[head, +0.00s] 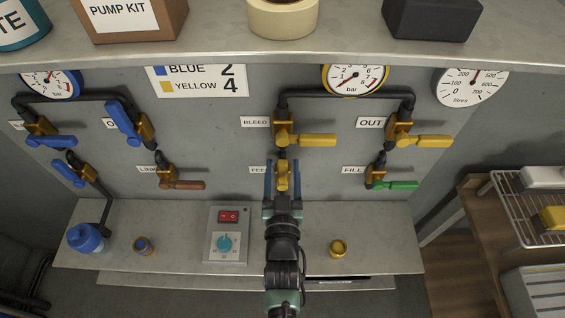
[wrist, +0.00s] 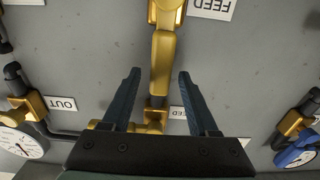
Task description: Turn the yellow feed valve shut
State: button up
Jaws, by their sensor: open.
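The yellow feed valve (head: 283,172) is on the grey panel beside the FEED label, below the BLEED valve (head: 283,132), partly hidden by my gripper in the head view. In the wrist view its gold-yellow handle (wrist: 162,62) lies along the line of the pipe towards the bleed valve. My gripper (head: 283,172) is open, with one blue finger on each side of the handle. In the wrist view my gripper (wrist: 158,76) shows a gap between each finger and the handle, so it does not appear gripped.
The yellow OUT valve (head: 405,135) and green-handled FILL valve (head: 385,180) are to the right. Blue-handled valves (head: 125,122) and a brown-handled valve (head: 175,178) are to the left. A switch box (head: 226,236) and brass fitting (head: 338,248) stand on the ledge (head: 380,235) below.

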jog(key=shift+w, duration=0.6)
grip_shut()
dwell(1.1)
